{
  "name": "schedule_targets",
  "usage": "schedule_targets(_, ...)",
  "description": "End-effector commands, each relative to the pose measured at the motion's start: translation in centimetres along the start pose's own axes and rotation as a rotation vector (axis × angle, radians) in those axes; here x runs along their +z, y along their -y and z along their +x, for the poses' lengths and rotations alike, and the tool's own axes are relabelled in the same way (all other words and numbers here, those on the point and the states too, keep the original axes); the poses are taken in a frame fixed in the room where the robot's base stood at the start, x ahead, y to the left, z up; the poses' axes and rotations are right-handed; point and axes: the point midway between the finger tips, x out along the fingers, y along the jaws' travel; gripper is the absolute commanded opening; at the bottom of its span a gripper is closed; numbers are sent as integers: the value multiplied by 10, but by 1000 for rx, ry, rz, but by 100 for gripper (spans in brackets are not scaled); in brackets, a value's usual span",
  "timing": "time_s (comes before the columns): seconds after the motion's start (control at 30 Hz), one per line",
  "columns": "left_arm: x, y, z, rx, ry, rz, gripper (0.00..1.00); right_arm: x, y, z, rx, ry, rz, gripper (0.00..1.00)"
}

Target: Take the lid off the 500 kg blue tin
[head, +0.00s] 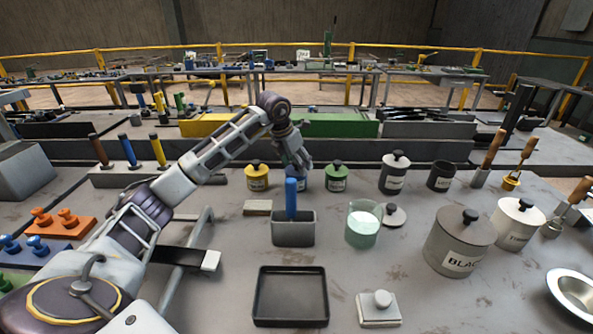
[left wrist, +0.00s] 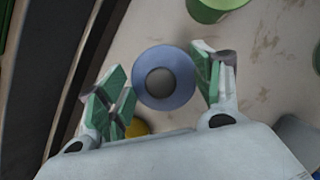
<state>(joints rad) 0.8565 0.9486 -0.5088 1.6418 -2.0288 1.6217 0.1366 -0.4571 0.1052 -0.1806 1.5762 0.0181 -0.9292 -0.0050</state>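The blue tin (head: 304,184) stands in the row of small tins in the head view, between the yellow and green ones, partly hidden by my gripper and a blue handle. Its label is too small to read. Its blue round lid (left wrist: 179,88) with a dark knob (left wrist: 160,81) is on top, seen from above in the left wrist view. My left gripper (head: 298,163) is over the tin, pointing down. In the left wrist view its fingers (left wrist: 163,88) are open, one on each side of the lid, with visible gaps. My right gripper is not in view.
The yellow tin (head: 257,182) and green tin (head: 336,183) stand close on either side. A larger dark tin (head: 393,181) is further right.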

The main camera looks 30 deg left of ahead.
Motion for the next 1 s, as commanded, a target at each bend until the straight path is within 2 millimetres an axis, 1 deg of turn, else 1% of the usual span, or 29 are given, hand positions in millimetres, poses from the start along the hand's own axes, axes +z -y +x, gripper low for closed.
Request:
schedule_targets(0.03,0,0,1,0,-1,0,44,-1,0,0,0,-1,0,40)
schedule_targets(0.3,-2,0,3,0,-6,0,9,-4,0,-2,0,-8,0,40)
schedule_targets(0.37,-2,0,4,0,-7,0,3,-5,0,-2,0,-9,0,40)
schedule_targets(0.77,-4,1,6,-2,-15,1,2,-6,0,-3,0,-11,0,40)
schedule_targets(0.87,-3,1,4,-3,-16,1,2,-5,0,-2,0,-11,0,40)
schedule_targets(1.0,1,1,-5,-3,-15,1,3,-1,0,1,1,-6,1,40)
